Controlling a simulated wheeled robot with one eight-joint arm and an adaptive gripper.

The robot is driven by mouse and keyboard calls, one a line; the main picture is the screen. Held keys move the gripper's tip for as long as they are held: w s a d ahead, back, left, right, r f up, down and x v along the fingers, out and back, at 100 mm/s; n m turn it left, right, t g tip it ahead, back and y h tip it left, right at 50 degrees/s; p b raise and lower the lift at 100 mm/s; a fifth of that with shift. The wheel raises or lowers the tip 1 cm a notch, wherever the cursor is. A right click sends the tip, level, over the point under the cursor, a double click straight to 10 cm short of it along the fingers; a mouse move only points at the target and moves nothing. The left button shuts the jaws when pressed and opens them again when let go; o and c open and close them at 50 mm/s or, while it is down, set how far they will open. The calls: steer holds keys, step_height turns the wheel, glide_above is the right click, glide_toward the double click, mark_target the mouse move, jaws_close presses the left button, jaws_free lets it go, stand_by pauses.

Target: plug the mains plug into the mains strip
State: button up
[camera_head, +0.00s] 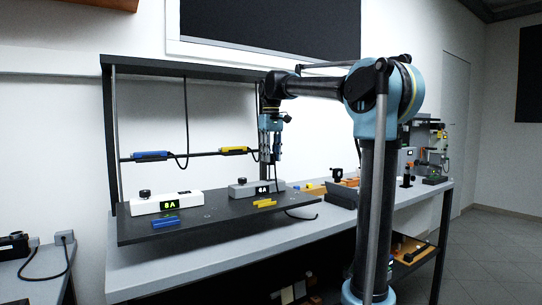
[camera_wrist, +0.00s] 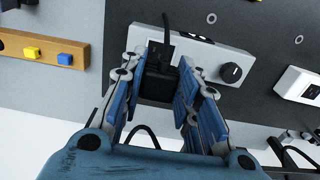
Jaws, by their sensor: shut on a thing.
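My gripper (camera_wrist: 160,100) is shut on a black plug (camera_wrist: 157,84), with its blue-padded fingers on both sides. A black cord (camera_wrist: 166,35) runs from the plug towards the top of the wrist view. In the head view my gripper (camera_head: 270,150) hangs upright above the right part of the dark bench shelf. A light grey box (camera_wrist: 203,55) with a black knob lies beyond the plug in the wrist view, and the plug covers part of it. I cannot tell which thing is the mains strip, or whether the plug touches the box.
A white box (camera_head: 166,204) with a green display stands left on the shelf (camera_head: 205,229). Blue (camera_head: 150,156) and yellow (camera_head: 233,150) units hang on the rail behind. Blue and yellow blocks lie along the shelf's front. A wooden block (camera_wrist: 40,43) is left in the wrist view.

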glide_above(271, 181)
steer(key=shift+s+f, duration=0.2)
steer(key=shift+f, duration=2.2)
steer(key=shift+s+f, duration=0.1)
steer(key=shift+f, duration=1.15)
steer(key=o, duration=1.3)
steer(key=shift+c, duration=0.2)
steer(key=shift+r, duration=0.1)
steer(key=shift+r, duration=7.85)
